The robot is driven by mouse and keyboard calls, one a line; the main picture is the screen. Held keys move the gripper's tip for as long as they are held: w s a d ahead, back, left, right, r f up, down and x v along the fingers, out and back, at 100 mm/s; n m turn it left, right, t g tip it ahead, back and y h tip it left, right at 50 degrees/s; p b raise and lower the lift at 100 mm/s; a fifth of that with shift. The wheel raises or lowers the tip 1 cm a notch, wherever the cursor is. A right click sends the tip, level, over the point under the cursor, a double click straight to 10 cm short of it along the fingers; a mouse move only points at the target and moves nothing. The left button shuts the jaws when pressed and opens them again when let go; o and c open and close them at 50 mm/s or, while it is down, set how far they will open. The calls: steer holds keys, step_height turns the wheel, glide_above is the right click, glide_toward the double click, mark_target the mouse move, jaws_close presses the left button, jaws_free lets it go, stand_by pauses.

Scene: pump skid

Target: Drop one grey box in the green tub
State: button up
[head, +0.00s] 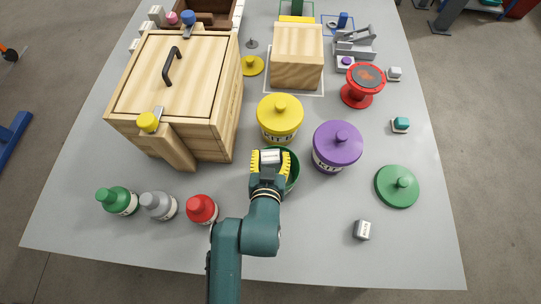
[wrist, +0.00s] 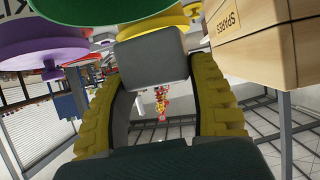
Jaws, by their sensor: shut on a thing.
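My gripper (head: 269,162) is shut on a grey box (head: 270,156), held between its yellow finger pads. In the wrist view the grey box (wrist: 152,62) sits between both pads, next to the green tub (wrist: 95,10) at the top edge. In the head view the green tub (head: 293,172) is open and mostly hidden behind my gripper and the box. The box overlaps the tub's opening there; its height above it is hard to tell. Another grey box (head: 362,229) lies at the front right of the table.
The yellow tub (head: 280,118) and purple tub (head: 337,147) stand close behind and right, lids on. A green lid (head: 397,186) lies at right. A wooden chest (head: 172,85) and several bottles (head: 158,205) stand left. The front right table area is mostly free.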

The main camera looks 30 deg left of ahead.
steer(key=o, duration=1.3)
steer(key=shift+f, duration=0.1)
steer(key=shift+s, duration=0.1)
steer(key=v, duration=1.2)
